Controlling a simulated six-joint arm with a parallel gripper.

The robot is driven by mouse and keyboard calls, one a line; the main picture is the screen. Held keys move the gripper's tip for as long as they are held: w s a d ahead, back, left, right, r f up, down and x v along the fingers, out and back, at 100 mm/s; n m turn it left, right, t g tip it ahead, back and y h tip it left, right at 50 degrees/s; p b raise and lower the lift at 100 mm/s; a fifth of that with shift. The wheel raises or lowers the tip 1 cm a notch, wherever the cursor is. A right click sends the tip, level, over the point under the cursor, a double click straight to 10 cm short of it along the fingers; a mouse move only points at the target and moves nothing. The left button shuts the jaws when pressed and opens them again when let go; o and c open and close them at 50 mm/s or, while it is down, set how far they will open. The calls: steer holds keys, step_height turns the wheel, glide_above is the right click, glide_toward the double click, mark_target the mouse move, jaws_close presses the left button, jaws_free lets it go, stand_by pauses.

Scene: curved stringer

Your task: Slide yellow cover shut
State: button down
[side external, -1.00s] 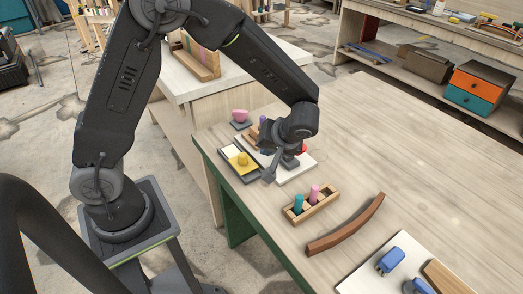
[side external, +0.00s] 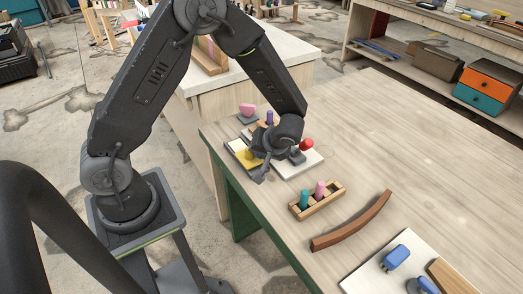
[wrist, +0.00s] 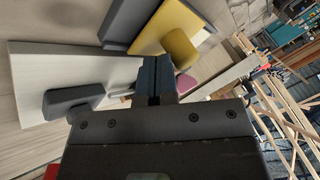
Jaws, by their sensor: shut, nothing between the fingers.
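The yellow cover (side external: 241,152) lies on a flat dark grey tray (side external: 232,146) at the table's left edge. In the wrist view the yellow cover (wrist: 164,22) has a rounded raised knob and lies over part of the dark grey tray (wrist: 126,18). My gripper (wrist: 155,62) is shut and empty, its fingertips close to the yellow knob. I cannot tell whether they touch it. In the side view my wrist hides the fingertips and part of the cover.
A white board (side external: 299,167) with a grey block (wrist: 74,101) lies beside the tray. A red ball (side external: 306,144), a pink piece (side external: 247,109) and a purple peg (side external: 269,117) stand close by. A wooden peg box (side external: 317,201) and curved brown stringer (side external: 351,226) lie nearer.

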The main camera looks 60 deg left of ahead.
steer(key=a, duration=0.7)
steer(key=shift+a, duration=0.3)
steer(key=s+v, duration=0.1)
steer(key=v, duration=0.8)
steer(key=s+d+r+m+t+h, duration=0.3)
steer(key=s+d+r+m, duration=0.2)
steer(key=s+r, duration=0.2)
steer(key=s+d+r+m+t+h, duration=0.3)
steer(key=s+r, duration=0.4)
steer(key=r, duration=0.3)
steer(key=shift+s+d+m+h, duration=0.4)
steer(key=shift+d+m+h, duration=0.3)
steer(key=shift+d+m, duration=0.35)
steer(key=shift+a, duration=0.1)
